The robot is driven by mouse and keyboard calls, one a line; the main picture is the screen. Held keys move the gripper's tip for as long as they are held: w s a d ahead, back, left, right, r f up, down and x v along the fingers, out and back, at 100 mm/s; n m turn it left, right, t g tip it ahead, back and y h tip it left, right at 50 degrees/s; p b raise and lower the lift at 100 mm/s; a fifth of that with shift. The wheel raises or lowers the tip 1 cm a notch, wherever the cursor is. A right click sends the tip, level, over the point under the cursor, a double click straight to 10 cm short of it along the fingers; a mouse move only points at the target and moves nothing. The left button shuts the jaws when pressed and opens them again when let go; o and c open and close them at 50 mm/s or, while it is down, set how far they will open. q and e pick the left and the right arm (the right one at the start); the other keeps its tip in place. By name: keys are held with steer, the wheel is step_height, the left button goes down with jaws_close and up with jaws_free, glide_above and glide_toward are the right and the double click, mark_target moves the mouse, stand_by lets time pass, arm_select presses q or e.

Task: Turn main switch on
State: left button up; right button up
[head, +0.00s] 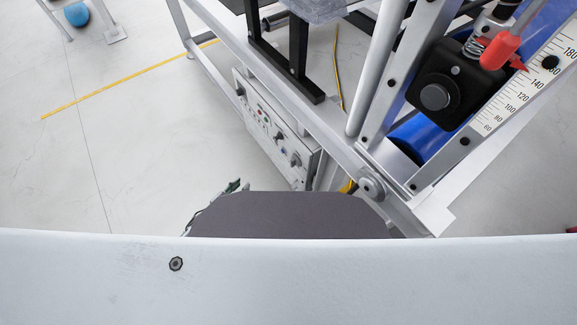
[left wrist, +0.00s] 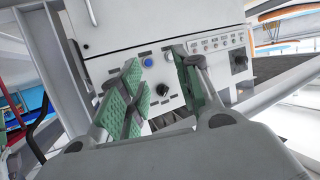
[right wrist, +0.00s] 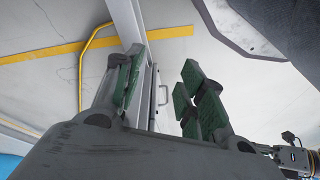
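A light grey control panel (head: 270,130) with small coloured buttons and dark knobs sits low on the metal frame in the head view. In the left wrist view, the panel shows a black rotary knob (left wrist: 162,90), a blue button (left wrist: 147,62), a white button (left wrist: 167,56) and a black switch (left wrist: 238,60) farther right. I cannot tell which is the main switch. My left gripper (left wrist: 156,58) is open and empty, facing the panel; its fingers flank the buttons and knob in the picture, apparently without contact. My right gripper (right wrist: 163,62) is open and empty, away from the panel's controls.
Metal frame posts (head: 378,70) rise beside the panel. A black clamp block (head: 450,85) with a red lever and a ruler stands at the right.

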mark_target(291, 161)
arm_select(q)
steer(key=w+d+r+m+g+h+b, duration=0.1)
steer(key=d+r+m+h+b, duration=0.4)
steer(key=d+h+b, duration=0.2)
steer(key=shift+d+g+h+b, duration=0.4)
steer(key=shift+d+b, duration=0.55)
steer(key=shift+b, duration=0.9)
arm_select(e)
step_height(291, 161, up, 9)
steer(key=w+a+t, duration=0.1)
steer(key=shift+a+y, duration=0.4)
arm_select(q)
steer(key=shift+w, duration=0.1)
steer(key=shift+b+x, duration=2)
steer(key=shift+x, duration=4.85)
arm_select(e)
step_height(291, 161, down, 8)
steer(key=a+t+y, duration=0.1)
steer(key=a, duration=0.1)
steer(key=shift+w+f, duration=0.25)
steer(key=shift+w, duration=0.2)
steer(key=shift+a, duration=0.1)
arm_select(q)
jaws_close()
arm_select(e)
steer(key=shift+t, duration=0.3)
